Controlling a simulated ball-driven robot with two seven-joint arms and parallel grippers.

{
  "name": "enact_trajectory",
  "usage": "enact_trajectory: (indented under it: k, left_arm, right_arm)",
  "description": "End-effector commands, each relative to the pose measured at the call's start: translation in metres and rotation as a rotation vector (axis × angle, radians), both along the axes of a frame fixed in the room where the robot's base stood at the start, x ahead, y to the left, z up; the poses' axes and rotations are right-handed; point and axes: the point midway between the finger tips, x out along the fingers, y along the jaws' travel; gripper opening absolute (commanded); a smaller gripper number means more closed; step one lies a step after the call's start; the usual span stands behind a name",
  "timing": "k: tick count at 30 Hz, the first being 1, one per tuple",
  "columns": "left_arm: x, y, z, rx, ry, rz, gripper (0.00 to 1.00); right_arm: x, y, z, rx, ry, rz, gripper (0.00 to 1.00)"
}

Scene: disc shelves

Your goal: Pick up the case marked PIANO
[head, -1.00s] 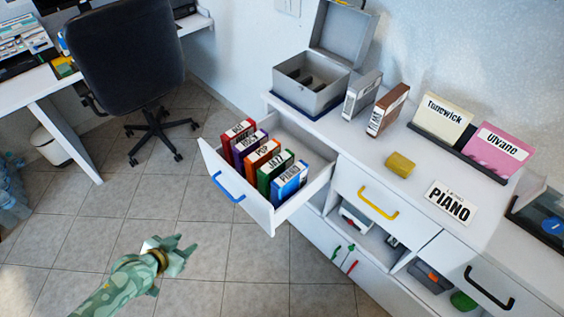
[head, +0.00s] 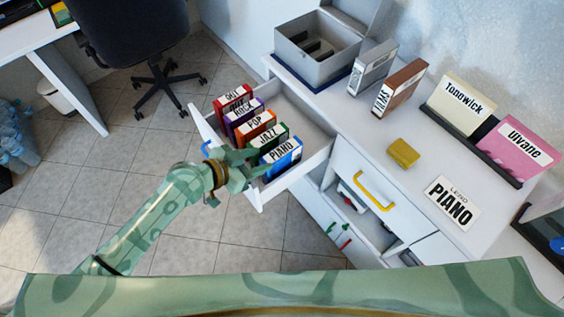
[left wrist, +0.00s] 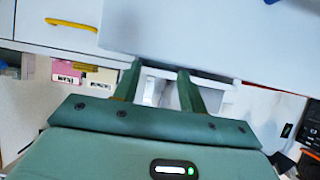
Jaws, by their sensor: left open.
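The blue case marked PIANO (head: 284,158) stands in the open drawer (head: 305,160), at the near end of a row of cases. My left gripper (head: 254,161) is open and empty, at the drawer's front side. In the head view its fingers overlap the left edges of the PIANO case and the green JAZZ case (head: 270,139). I cannot tell whether it touches either. The left wrist view shows the two spread fingers (left wrist: 160,70) before a large pale surface, and no case lies between them. My right gripper is out of view.
Orange POP (head: 255,124), purple (head: 240,112) and red (head: 229,97) cases fill the rest of the row. On the top stand an open grey box (head: 315,50), grey and brown cases, a yellow block (head: 403,153) and a PIANO card (head: 452,204). The drawer walls surround the cases.

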Motion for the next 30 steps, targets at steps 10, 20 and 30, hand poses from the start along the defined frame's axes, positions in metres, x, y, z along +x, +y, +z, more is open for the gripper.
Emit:
enact_trajectory:
  k: [10, 20, 30]
  left_arm:
    - [0.022, -0.031, -0.018, -0.003, 0.001, 0.001, 0.42]
    - [0.036, -0.049, -0.030, 0.001, 0.000, 0.001, 0.42]
    - [0.036, -0.049, -0.029, 0.001, -0.001, 0.002, 0.00]
  right_arm:
    - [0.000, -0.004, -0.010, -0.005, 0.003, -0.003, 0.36]
    - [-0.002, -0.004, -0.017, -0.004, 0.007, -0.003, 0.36]
    - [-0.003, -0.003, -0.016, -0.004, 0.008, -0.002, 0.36]
